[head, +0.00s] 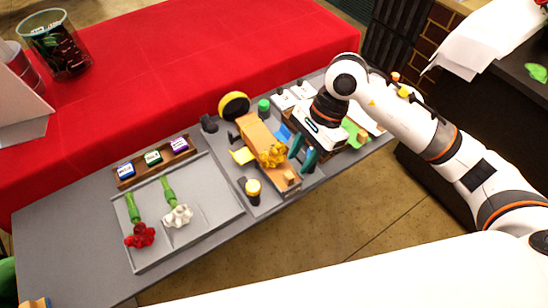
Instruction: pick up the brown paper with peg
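A strip of brown paper (257,137) lies on the grey table, running from the middle toward the front right. A yellow flower (271,155) lies over its middle. A small light wooden block, perhaps the peg (290,178), sits at the paper's near end; its shape is too small to be sure. My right gripper (302,153) comes in from the right, just to the right of the flower and the paper. Its two dark teal fingers stand apart with nothing visible between them. Whether they touch the paper cannot be told. My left gripper is not in view.
A grey tray (215,221) at the left holds a red flower (141,236) and a white flower (178,215). A wooden rack (126,181) with labelled blocks stands behind it. A yellow-topped black item (253,188) and a yellow-black roll (234,105) stand near the paper.

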